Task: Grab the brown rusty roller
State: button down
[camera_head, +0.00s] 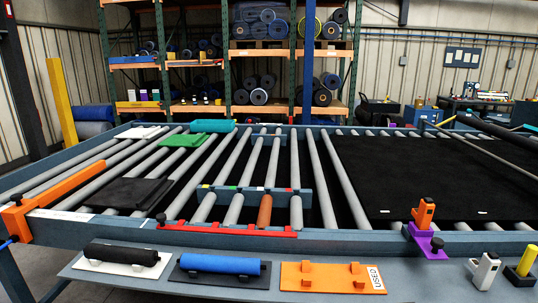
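The brown rusty roller (264,212) is a short roller in the middle of the conveyor bed. It sits between grey short rollers, with a blue crossbar (240,188) behind it and a red toothed rail (225,230) in front. Its front end lies close to the red rail; whether it touches is too small to tell. My gripper is not in view.
On the front shelf (180,288) are a black roller (121,254), a blue roller (220,264) and an empty orange holder marked USED (325,277). Orange-purple clamp (425,230) stands at right. Black belt (430,180) covers the right bed. Dark bars cross the upper right.

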aim_at(265, 210)
jog(key=i+j+u, duration=0.1)
jog(key=i+j, duration=0.3)
jog(key=i+j+u, duration=0.15)
jog(key=i+j, duration=0.15)
jog(key=i, duration=0.15)
jog(key=i+j+u, duration=0.1)
jog(key=i+j, duration=0.2)
jog(key=i, duration=0.15)
